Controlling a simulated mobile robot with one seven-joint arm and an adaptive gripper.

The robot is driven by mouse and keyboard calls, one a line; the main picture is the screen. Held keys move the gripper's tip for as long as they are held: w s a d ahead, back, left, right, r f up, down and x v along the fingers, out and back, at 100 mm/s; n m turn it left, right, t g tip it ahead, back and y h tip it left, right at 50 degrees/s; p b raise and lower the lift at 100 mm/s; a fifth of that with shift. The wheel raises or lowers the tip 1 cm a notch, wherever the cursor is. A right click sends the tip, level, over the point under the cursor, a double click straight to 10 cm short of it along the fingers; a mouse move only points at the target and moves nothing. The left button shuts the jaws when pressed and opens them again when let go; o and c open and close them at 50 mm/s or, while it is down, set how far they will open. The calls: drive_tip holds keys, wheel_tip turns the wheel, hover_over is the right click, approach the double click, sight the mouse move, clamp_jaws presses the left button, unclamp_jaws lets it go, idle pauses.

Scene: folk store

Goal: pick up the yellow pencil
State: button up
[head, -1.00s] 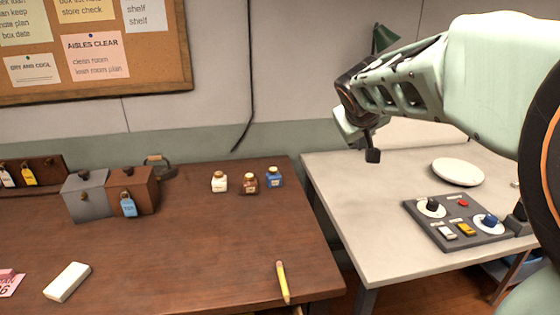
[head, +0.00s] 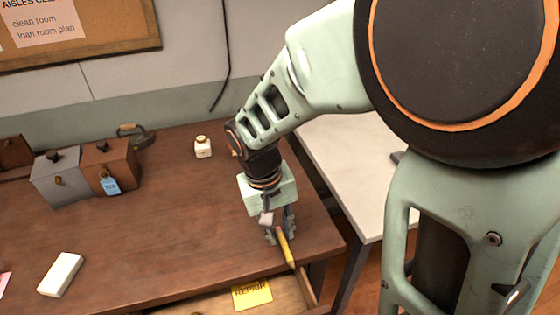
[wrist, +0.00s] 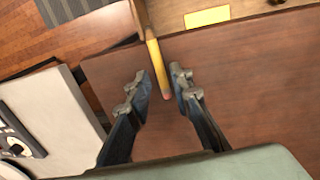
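The yellow pencil (head: 286,248) lies near the front right edge of the brown wooden table (head: 150,240). My gripper (head: 278,226) is low over the pencil's far end in the head view and hides part of it. In the wrist view, my gripper (wrist: 160,79) is open, with one finger on each side of the pencil (wrist: 155,58). Its pink eraser end lies between the fingers, with a gap visible on both sides. Whether either finger touches the table is not clear.
A drawer below the table's front edge stands open with a yellow note (head: 252,294) marked REPAIR. A white block (head: 60,275) lies at left. Grey and brown boxes (head: 107,165) and a small white bottle (head: 203,147) stand farther back. A pale table (head: 350,170) stands at right.

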sight(285, 245)
drive_tip(key=f, duration=0.3)
drive_tip(key=w+d+f, duration=0.1)
drive_tip(key=f, duration=0.1)
drive_tip(key=shift+f, duration=0.3)
clamp_jaws()
